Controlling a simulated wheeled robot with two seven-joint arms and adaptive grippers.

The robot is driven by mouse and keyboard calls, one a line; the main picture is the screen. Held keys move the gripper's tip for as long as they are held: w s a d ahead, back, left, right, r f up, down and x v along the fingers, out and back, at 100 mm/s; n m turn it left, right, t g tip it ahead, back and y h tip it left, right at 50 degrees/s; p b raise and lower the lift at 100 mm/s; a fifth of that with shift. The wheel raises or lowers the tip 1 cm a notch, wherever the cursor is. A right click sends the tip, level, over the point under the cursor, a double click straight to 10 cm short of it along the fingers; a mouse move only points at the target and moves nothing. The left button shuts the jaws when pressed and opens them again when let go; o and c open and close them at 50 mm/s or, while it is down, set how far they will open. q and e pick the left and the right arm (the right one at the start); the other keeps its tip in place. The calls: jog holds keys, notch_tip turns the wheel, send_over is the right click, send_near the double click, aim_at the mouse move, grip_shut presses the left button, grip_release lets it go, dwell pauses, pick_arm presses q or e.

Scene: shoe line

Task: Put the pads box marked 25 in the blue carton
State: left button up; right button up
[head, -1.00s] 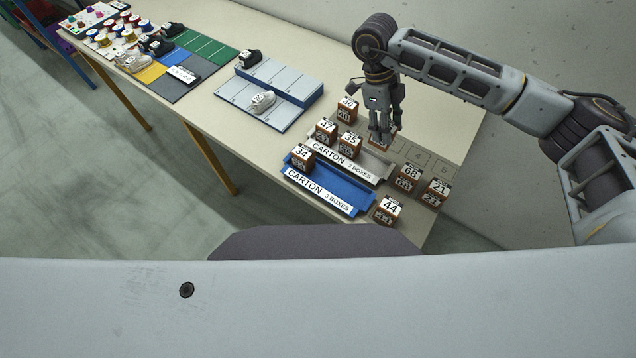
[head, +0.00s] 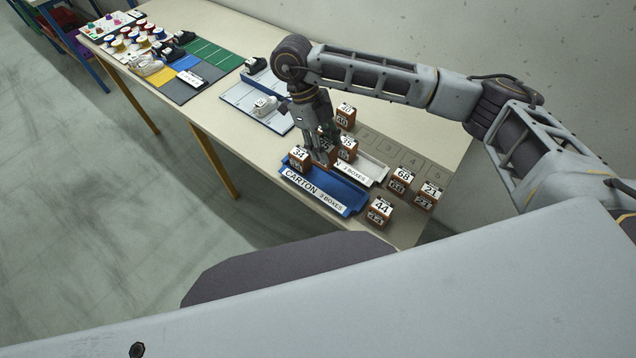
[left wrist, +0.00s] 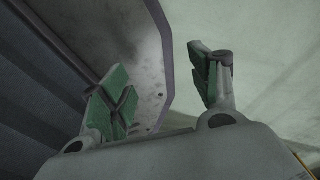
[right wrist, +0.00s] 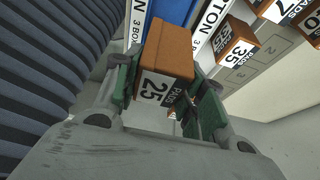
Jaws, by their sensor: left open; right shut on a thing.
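My right gripper (right wrist: 165,95) is shut on the orange-brown pads box marked 25 (right wrist: 165,50), its white label facing the wrist camera. In the head view my right gripper (head: 323,158) hangs over the cartons; its fingers partly hide the held box. The blue carton (head: 338,187), labelled 3 boxes, lies at the front of the group, with box 34 (head: 299,158) at its left end. Part of the blue carton (right wrist: 174,9) shows beyond the held box in the right wrist view. My left gripper (left wrist: 165,90) is open and empty, away from the boxes.
The pale carton (head: 374,172) lies just behind the blue one, with box 35 (head: 347,148) at it. Boxes 68 (head: 401,180), 21 (head: 428,195) and 44 (head: 380,212) stand to the right. Another box (head: 345,114) stands behind. Numbered squares (head: 412,162) at the back are bare.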

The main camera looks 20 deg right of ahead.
jog(key=shift+f, duration=0.85)
notch_tip(320, 180, down, 3)
jog(key=shift+r, duration=0.2)
jog(key=shift+f, duration=1)
pick_arm(q)
jog(key=shift+w+a+f, duration=0.1)
jog(key=shift+w+a, duration=0.05)
jog(key=shift+a, duration=0.1)
jog(key=shift+a, duration=0.1)
